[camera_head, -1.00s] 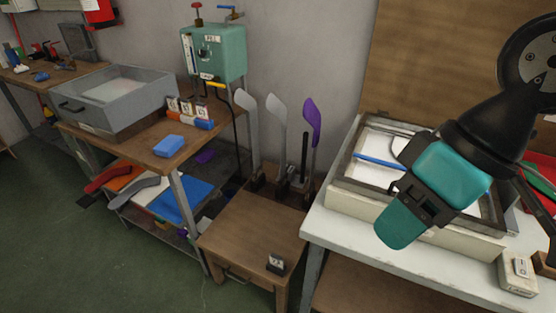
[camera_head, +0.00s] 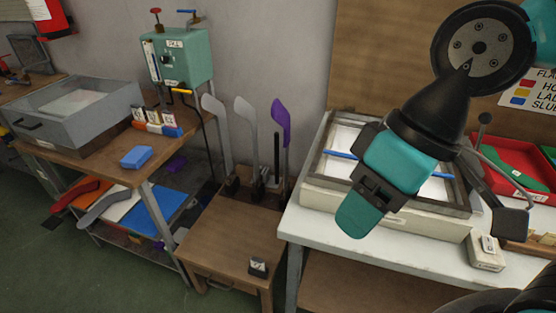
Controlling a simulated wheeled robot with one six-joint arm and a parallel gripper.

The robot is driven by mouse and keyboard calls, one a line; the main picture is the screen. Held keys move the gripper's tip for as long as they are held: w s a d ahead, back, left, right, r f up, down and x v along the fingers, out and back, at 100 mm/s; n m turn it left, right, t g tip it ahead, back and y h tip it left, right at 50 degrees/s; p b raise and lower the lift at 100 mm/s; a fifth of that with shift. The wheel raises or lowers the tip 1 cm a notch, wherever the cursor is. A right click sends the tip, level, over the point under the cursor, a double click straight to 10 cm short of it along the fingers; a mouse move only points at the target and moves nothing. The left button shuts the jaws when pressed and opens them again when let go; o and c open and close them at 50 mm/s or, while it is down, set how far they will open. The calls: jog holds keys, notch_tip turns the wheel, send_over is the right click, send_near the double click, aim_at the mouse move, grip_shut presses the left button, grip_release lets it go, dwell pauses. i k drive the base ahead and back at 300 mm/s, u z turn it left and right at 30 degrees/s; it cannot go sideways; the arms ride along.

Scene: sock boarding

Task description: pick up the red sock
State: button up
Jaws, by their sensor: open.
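A red, long, bent shape that looks like the red sock (camera_head: 70,202) lies at the left end of the lower shelf, under the wooden bench. A grey shape of similar form (camera_head: 102,207) lies to its right. A purple sock-shaped piece (camera_head: 281,122) stands upright among pale upright forms (camera_head: 245,122) behind the small wooden stand. My gripper (camera_head: 362,208), teal and black, hangs at the right in front of the framed tray. It is open and far from the red shape; nothing shows in it.
A framed tray (camera_head: 314,190) stands on the white table (camera_head: 300,228). A red tray (camera_head: 518,160) and a small white box (camera_head: 487,252) are at right. The wooden stand (camera_head: 215,240) sits between the tables. Green floor (camera_head: 60,270) is open at lower left.

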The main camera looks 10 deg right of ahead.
aim_at(57, 207)
jog(key=u, duration=2.3)
jog(key=i, duration=4.95)
jog(key=z, duration=0.95)
